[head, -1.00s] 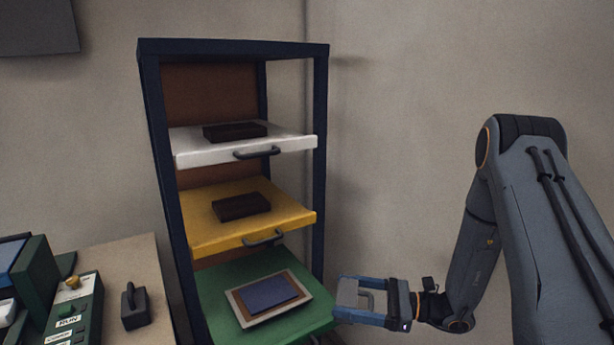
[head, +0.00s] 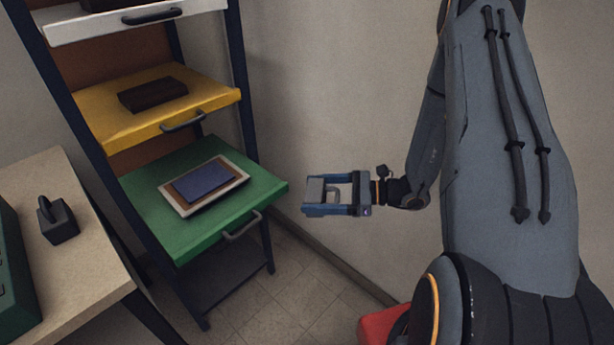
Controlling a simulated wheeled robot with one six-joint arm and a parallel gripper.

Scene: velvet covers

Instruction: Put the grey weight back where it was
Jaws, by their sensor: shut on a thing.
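A light grey weight (head: 313,187) with a loop handle is between the fingers of my gripper (head: 312,196), which is shut on it. The fingers hide part of it. The gripper points left and holds the weight in the air, just right of the green shelf's corner in the picture. A dark grey block with an upright handle (head: 58,222) stands on the beige table at the left.
The rack has a white shelf (head: 105,24), a yellow shelf (head: 110,124) with a dark block (head: 152,94), and a green shelf (head: 185,229) with a blue-topped tray (head: 170,197). The beige table (head: 50,275) is at left. Tiled floor (head: 290,300) shows below.

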